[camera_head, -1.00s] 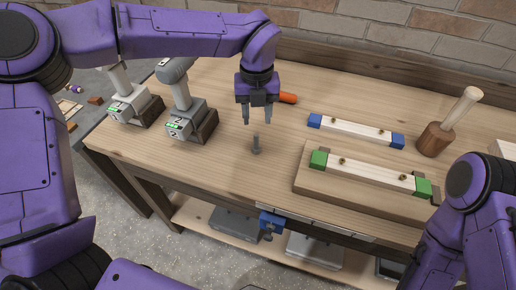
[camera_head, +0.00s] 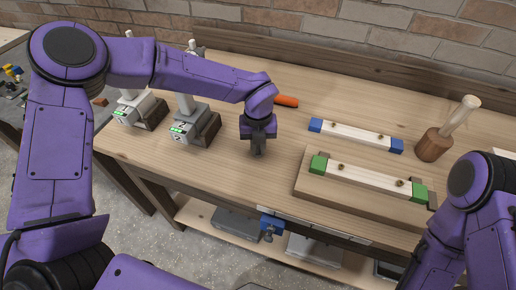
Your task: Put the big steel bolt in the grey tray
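My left gripper (camera_head: 257,150) is lowered to the bench top at the spot where the big steel bolt stood upright a second ago. The bolt is hidden now by the fingers. The fingers look close together, one nearly behind the other, so I cannot tell whether they are shut on the bolt. No grey tray can be made out for certain. My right arm shows at the lower right, but its gripper is out of view.
Grey boxes (camera_head: 237,224) sit on the lower shelf.

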